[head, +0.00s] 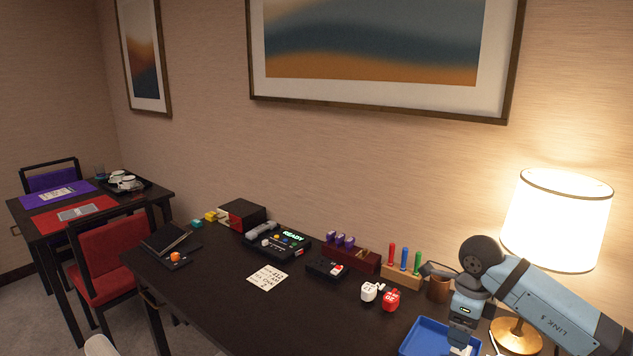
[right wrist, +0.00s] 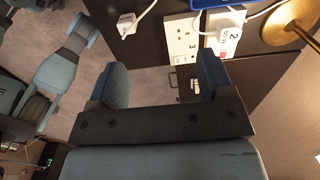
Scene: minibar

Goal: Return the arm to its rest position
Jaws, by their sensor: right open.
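My right arm (head: 560,305) comes in from the right edge of the head view and bends down in front of the lamp. My right gripper (head: 461,340) hangs over the blue tray (head: 415,349) at the desk's right end. In the right wrist view the right gripper (right wrist: 162,80) has its two fingers wide apart with nothing between them. A power strip (right wrist: 182,45) with plugs lies beyond the fingers there. My left gripper is not in view.
A lit lamp (head: 556,220) stands close behind my right arm. A red chair (head: 108,255) stands to the left.

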